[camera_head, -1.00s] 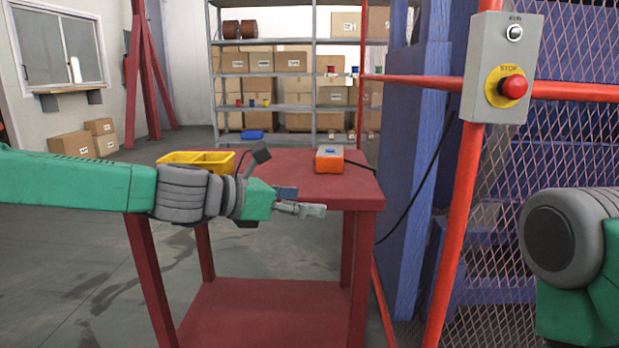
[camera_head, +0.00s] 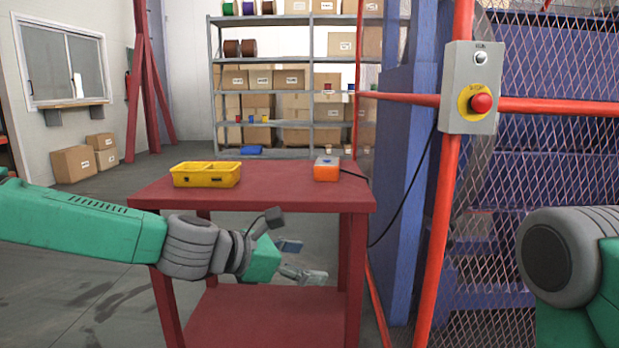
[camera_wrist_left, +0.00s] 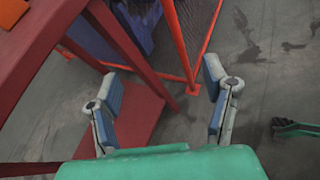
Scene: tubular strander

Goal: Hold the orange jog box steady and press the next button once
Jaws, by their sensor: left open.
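The orange jog box (camera_head: 326,171) sits on the right part of the red table top, with a grey top face and a black cable running off to the right. Its buttons are too small to tell apart. My left gripper (camera_head: 306,263) is in front of the table, below the level of its top and apart from the box. In the left wrist view the left gripper (camera_wrist_left: 160,100) has its two fingers spread with nothing between them. An orange corner, likely the jog box (camera_wrist_left: 10,62), shows at the left edge there. My right gripper is out of view; only its arm shows.
A yellow bin (camera_head: 206,174) stands on the left of the red table (camera_head: 265,190). A grey control box (camera_head: 472,88) with a red stop button hangs on the orange-red post at right, before a mesh guard. Shelving with cartons stands behind. The table top between bin and box is clear.

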